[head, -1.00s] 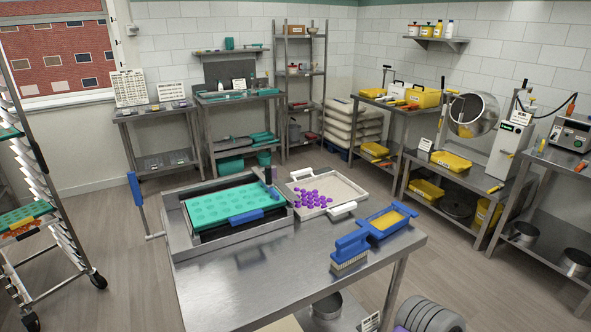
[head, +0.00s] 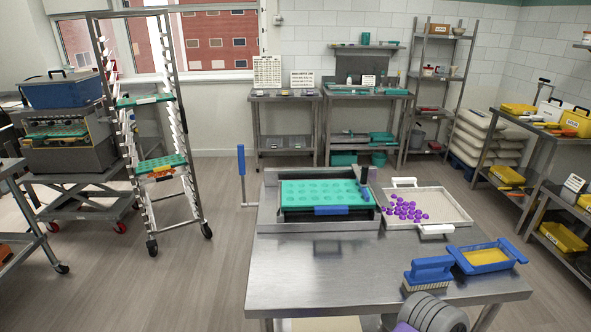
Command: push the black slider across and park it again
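I cannot make out for certain which part is the black slider. A metal frame on the table (head: 262,225) holds a teal mould sheet (head: 325,192) with a black edge (head: 295,216) below it and a blue grip (head: 331,210) at its front. A small dark upright piece (head: 364,175) stands at the mould's right end. A machine with a blue top box (head: 62,90) and a teal sheet inside stands on a cart at the far left; its details are too small to tell. Neither of my grippers shows; a grey ribbed part of my arm is at the bottom edge.
A white tray with purple gummies (head: 455,207), a blue brush (head: 428,274) and a blue-framed yellow sieve (head: 487,257) are on the table's right. A tall rack (head: 177,125) stands left, with open floor between it and the table. A blue-handled lever (head: 241,160) rises beside the table.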

